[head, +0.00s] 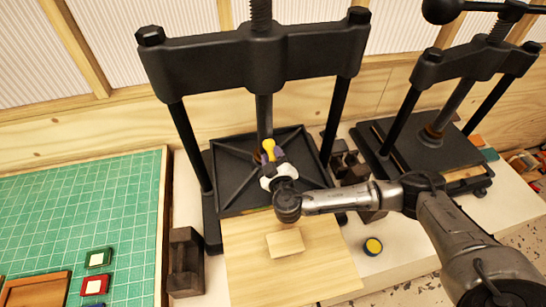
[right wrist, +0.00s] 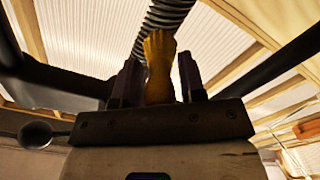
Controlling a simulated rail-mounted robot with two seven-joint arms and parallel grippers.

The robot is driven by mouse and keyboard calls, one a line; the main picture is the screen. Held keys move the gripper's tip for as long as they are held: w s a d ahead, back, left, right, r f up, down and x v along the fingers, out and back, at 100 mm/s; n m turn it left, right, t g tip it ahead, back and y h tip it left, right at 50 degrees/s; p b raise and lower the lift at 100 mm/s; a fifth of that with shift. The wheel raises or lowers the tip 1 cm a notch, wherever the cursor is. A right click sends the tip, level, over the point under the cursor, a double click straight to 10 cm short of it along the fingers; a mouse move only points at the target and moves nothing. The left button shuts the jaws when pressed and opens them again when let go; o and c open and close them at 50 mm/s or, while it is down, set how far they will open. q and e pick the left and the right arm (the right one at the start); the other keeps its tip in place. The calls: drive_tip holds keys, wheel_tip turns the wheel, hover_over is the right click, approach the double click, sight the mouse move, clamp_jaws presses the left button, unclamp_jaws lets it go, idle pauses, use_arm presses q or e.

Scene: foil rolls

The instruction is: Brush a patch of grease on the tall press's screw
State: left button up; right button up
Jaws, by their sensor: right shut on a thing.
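The tall press (head: 210,65) is black, with a thick crossbeam on two posts above a ribbed black bed. Its threaded screw (head: 261,14) rises from the crossbeam, and the screw also fills the top middle of the right wrist view (right wrist: 170,18). My right gripper (head: 269,157) is between the posts, low in front of the central shaft. It is shut on a yellow brush (head: 268,146), which stands up between the dark fingers in the right wrist view (right wrist: 159,65). The brush's top overlaps the screw there; I cannot tell whether they touch. No grease patch can be made out. My left gripper is out of view.
A smaller black press (head: 470,62) stands at the right. A round tin with a yellow top (head: 373,246) sits on the bench. A wooden block (head: 285,243) lies on a pale board in front. Dark metal blocks (head: 186,262) flank it. A green mat (head: 60,220) fills the left.

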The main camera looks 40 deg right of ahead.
sight(271, 147)
drive_tip(key=shift+w, duration=0.1)
drive_tip(key=shift+w+d+b, duration=0.3)
drive_tip(key=shift+w+b, duration=0.1)
drive_tip(key=shift+w, duration=0.1)
idle(0.3)
drive_tip(key=shift+w+d, duration=0.2)
drive_tip(key=shift+w, duration=0.1)
drive_tip(key=shift+r, duration=0.1)
drive_tip(key=shift+r+p, duration=0.55)
drive_tip(key=shift+r, duration=0.55)
drive_tip(key=shift+r+p, duration=0.75)
drive_tip(key=shift+r, duration=0.8)
drive_tip(key=shift+r+p, duration=1)
drive_tip(key=shift+r, duration=0.95)
drive_tip(key=shift+r+p, duration=0.9)
drive_tip(key=shift+r, duration=0.6)
drive_tip(key=shift+f+b, duration=1.65)
drive_tip(key=shift+f, duration=0.05)
